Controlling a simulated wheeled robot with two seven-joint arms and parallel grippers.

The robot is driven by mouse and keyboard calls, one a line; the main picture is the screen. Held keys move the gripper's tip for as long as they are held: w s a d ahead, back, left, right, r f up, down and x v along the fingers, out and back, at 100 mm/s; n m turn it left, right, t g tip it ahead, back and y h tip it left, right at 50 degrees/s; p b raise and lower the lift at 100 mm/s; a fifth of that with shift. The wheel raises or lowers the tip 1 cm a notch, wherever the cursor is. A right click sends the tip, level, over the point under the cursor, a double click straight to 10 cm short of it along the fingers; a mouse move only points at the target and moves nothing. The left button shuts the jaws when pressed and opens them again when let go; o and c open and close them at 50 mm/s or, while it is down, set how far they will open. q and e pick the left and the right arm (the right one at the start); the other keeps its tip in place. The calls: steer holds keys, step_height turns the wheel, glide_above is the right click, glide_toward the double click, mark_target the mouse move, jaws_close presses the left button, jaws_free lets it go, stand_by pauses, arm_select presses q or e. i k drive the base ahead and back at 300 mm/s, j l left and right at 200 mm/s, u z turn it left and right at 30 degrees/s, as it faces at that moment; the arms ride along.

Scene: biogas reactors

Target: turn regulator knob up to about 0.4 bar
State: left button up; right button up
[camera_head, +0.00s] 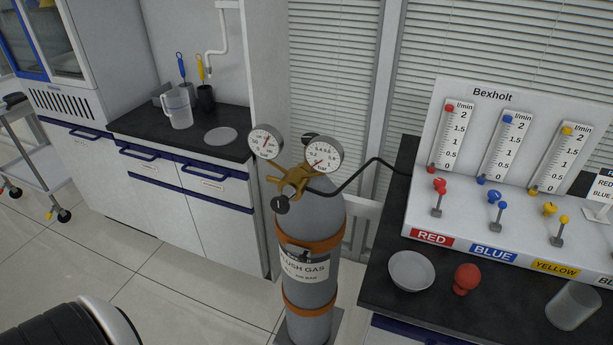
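A grey gas cylinder (316,270) labelled "FLUSH GAS" stands upright in the middle, held by orange straps. A brass regulator (296,183) sits on its top. A black knob (280,204) with a small pale mark is at the regulator's front; another dark knob (308,138) shows behind, partly hidden by the right gauge. The right gauge (325,152) has a scale with 0.2, 0.4 and 0.6; its red needle seems to lie toward the lower left, near the low end. The left gauge (265,142) also has a red needle; its numbers are too small to read. Neither gripper is in view.
A black hose (357,171) runs from the regulator toward the Bexholt flowmeter panel (447,125). The right bench (395,252) holds a dish (411,270), a red bulb (466,279) and a beaker (573,306). Left counter (150,139) carries a jug (178,108). Floor left of the cylinder is clear.

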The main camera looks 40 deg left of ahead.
mark_target(281, 205)
steer(key=u, duration=1.25)
